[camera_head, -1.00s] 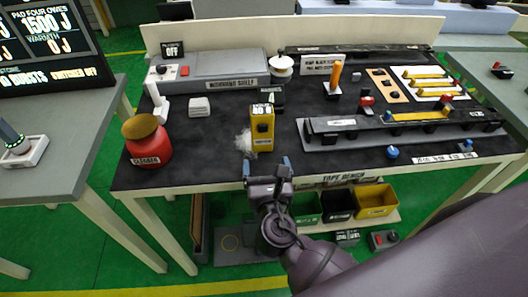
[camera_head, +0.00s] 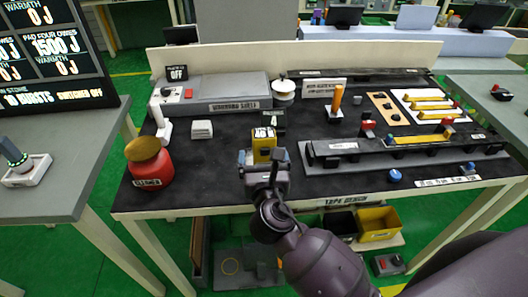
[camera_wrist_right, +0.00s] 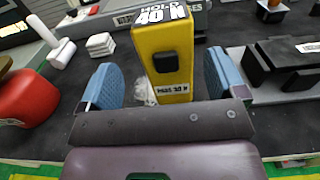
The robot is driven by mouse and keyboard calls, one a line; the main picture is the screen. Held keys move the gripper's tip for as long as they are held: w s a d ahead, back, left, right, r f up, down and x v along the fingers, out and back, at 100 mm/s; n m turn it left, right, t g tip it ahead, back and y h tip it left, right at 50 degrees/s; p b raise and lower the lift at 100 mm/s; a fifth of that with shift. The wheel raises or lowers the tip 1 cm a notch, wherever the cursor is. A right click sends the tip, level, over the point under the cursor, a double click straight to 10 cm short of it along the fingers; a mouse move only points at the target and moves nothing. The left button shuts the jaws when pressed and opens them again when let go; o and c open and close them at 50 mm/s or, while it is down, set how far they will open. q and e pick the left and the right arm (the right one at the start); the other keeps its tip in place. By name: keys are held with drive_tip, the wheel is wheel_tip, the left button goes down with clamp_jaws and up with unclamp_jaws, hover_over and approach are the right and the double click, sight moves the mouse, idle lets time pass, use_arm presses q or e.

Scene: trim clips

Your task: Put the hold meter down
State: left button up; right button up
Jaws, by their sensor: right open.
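The hold meter (camera_head: 264,141) is a yellow upright block standing on the black bench top. Its top label reads "HOLD 40 N" in the right wrist view (camera_wrist_right: 166,62), and a lower label seems to read "PASS 30 N". It has a dark square button on its face. My right gripper (camera_head: 263,160) is at the near side of the meter, open. In the right wrist view its two blue finger pads (camera_wrist_right: 162,85) stand left and right of the meter, with a gap on each side. The meter's lower part is hidden in the head view. My left gripper does not show.
A red cleaner pot (camera_head: 149,165) stands at the left, with a small white block (camera_head: 202,129) behind it. A grey rail fixture (camera_head: 400,148) lies right of the meter. A blue knob (camera_head: 394,176) sits near the front edge. The bench front left of the gripper is clear.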

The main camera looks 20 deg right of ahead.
drive_tip(key=shift+d+x, duration=0.15)
drive_tip(key=shift+x, duration=1.1)
drive_tip(key=shift+d+x, duration=0.15)
drive_tip(key=shift+x, duration=1.15)
drive_tip(key=shift+s+r, duration=0.15)
drive_tip(key=c, duration=1.2)
